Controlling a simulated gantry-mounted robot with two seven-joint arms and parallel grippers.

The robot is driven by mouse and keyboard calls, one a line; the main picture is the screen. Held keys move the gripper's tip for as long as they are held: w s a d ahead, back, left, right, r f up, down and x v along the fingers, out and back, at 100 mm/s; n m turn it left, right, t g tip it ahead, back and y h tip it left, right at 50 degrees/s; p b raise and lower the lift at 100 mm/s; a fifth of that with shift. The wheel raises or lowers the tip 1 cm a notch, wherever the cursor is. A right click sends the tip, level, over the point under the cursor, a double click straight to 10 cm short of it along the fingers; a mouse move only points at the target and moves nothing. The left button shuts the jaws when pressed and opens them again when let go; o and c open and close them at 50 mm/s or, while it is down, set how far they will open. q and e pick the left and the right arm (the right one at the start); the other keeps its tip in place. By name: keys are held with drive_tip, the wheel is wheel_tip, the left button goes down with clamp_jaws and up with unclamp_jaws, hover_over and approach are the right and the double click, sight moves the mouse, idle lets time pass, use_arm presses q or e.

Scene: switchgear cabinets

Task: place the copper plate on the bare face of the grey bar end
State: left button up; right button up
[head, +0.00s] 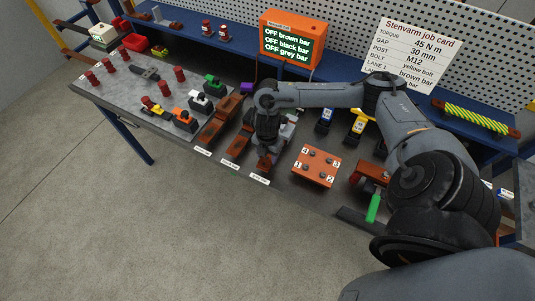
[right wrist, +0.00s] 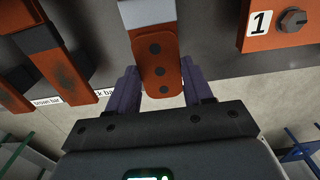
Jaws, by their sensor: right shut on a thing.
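My right gripper (head: 266,148) is over the front of the bench at the third bar, above the front label (head: 259,180). In the right wrist view its two purple fingers (right wrist: 160,92) stand on either side of the copper plate (right wrist: 157,70), a reddish-brown strip with dark round holes, and are shut on it. The plate lies in line with the grey bar (right wrist: 145,12), whose grey part shows just beyond it. The bar's end face is largely hidden behind the plate. I cannot tell whether plate and face touch. My left gripper is not in view.
Two neighbouring bars with copper ends (right wrist: 65,70) lie close to the left. An orange block with numbered bolts (head: 315,166) stands close on the right. A green-handled tool (head: 374,206) is farther right. An orange display (head: 291,38) and a job card (head: 405,52) stand behind.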

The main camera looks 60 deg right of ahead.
drive_tip(key=o, duration=1.3)
drive_tip(key=shift+r, duration=0.1)
